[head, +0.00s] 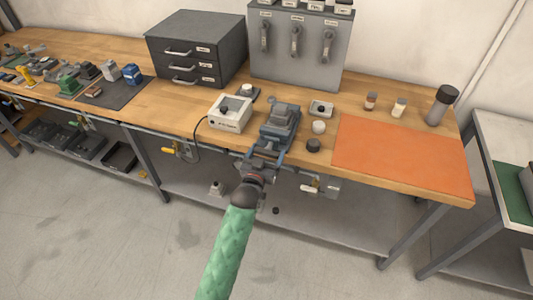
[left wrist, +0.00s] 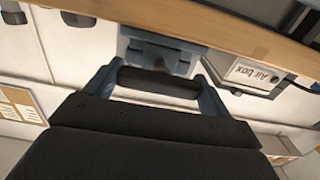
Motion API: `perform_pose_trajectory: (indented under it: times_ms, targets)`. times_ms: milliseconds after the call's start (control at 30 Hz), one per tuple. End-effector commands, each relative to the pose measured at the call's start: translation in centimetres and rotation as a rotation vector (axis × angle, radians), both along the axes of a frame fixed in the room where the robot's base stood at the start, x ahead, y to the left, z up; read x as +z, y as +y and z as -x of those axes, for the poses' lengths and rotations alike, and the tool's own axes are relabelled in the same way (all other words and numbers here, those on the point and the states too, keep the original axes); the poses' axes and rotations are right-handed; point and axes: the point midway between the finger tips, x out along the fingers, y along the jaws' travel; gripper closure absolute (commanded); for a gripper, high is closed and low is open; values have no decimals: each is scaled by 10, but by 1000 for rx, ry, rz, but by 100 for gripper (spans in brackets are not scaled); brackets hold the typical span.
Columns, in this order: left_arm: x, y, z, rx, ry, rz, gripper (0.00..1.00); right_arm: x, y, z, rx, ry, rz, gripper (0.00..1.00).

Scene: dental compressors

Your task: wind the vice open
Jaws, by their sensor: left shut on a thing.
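The vice (head: 281,118), grey-blue, is mounted at the front edge of the wooden bench, with its screw end facing me. My left gripper (head: 256,163) is at the front of the vice, just off the bench edge. In the left wrist view it is shut on a dark bar, the vice handle (left wrist: 158,84), which lies across between its fingers. The gripper and wrist hide much of the handle in the head view. My right gripper is not in view.
A white control box (head: 230,114) stands left of the vice, with a cable. An orange mat (head: 400,153) lies to the right. Small round pots (head: 318,127) stand close beside the vice. A drawer cabinet (head: 196,48) and a grey panel (head: 300,50) stand behind.

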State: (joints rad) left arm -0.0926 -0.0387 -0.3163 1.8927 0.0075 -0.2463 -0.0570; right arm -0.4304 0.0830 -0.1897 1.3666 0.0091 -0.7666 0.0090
Motion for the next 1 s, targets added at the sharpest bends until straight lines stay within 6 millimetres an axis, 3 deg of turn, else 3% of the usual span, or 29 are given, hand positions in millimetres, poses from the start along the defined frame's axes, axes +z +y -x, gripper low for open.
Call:
perform_pose_trajectory:
  times_ms: [167,200,267,633,733,1000]
  targets:
    - [-1,0,0,0,3,1,41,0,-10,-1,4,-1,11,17]
    - [-1,0,0,0,3,1,10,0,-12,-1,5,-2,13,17]
    - [-1,0,0,0,1,1,0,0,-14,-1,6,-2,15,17]
    - [-2,3,9,0,1,0,0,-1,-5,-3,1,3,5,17]
    - [-3,7,20,0,0,0,0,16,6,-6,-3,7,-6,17]
    - [-3,18,57,0,2,-1,0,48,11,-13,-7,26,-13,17]
